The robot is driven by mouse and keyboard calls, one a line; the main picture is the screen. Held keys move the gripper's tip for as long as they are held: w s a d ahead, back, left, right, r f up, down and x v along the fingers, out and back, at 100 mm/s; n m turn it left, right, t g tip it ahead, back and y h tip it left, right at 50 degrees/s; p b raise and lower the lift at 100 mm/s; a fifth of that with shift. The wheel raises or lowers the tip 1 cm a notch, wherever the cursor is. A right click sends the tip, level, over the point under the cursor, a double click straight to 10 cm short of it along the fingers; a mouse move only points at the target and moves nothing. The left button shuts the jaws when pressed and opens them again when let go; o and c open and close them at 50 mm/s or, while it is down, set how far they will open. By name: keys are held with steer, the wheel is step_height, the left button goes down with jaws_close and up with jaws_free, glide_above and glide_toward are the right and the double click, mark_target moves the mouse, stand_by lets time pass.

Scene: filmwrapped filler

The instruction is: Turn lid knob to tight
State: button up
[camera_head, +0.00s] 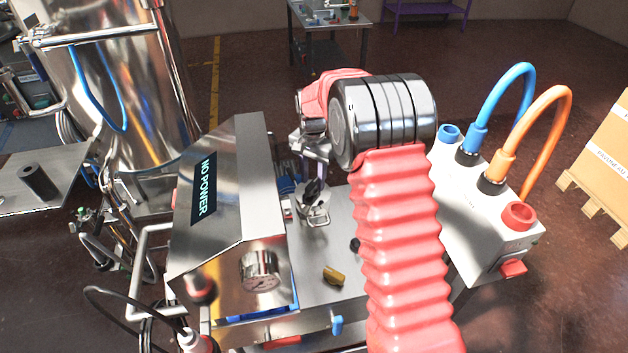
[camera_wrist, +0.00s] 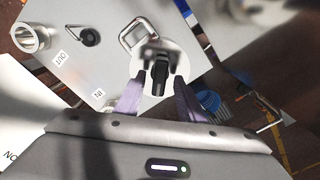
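The black lid knob (camera_wrist: 158,78) sits on a round pale metal lid (camera_wrist: 144,58) in the wrist view. In the head view the knob (camera_head: 312,191) shows on a small steel vessel (camera_head: 318,217) on the bench. My gripper's two purple fingers (camera_wrist: 158,88) stand on either side of the knob, with what looks like a gap on each side, so it is open around the knob. In the head view my gripper (camera_head: 312,160) is above the vessel, its fingertips partly hidden. I cannot read any tight mark.
A steel machine with a NO POWER panel (camera_head: 203,188) and gauge (camera_head: 262,270) stands left of the vessel. A white box (camera_head: 475,215) with blue and orange hoses is at right. A brass-coloured piece (camera_head: 333,276) lies on the bench. A steel cup (camera_wrist: 32,38) is near the OUT label.

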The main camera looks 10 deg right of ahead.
mark_target(314, 185)
step_height(314, 185, up, 13)
steer(key=shift+f, duration=0.2)
stand_by(0.7)
steer(key=s+r+n+t, duration=0.2)
steer(key=s+r+n, duration=0.1)
steer(key=s, duration=0.9)
steer(key=s+r+n+t, duration=0.1)
steer(key=s+r+n, duration=0.2)
steer(key=s, duration=0.9)
steer(key=s+r+n+t, duration=0.2)
steer(key=s+n, duration=0.1)
steer(key=s, duration=0.9)
steer(key=shift+s+r+t, duration=0.2)
steer(key=shift+r+t, duration=0.1)
steer(key=shift+r, duration=0.1)
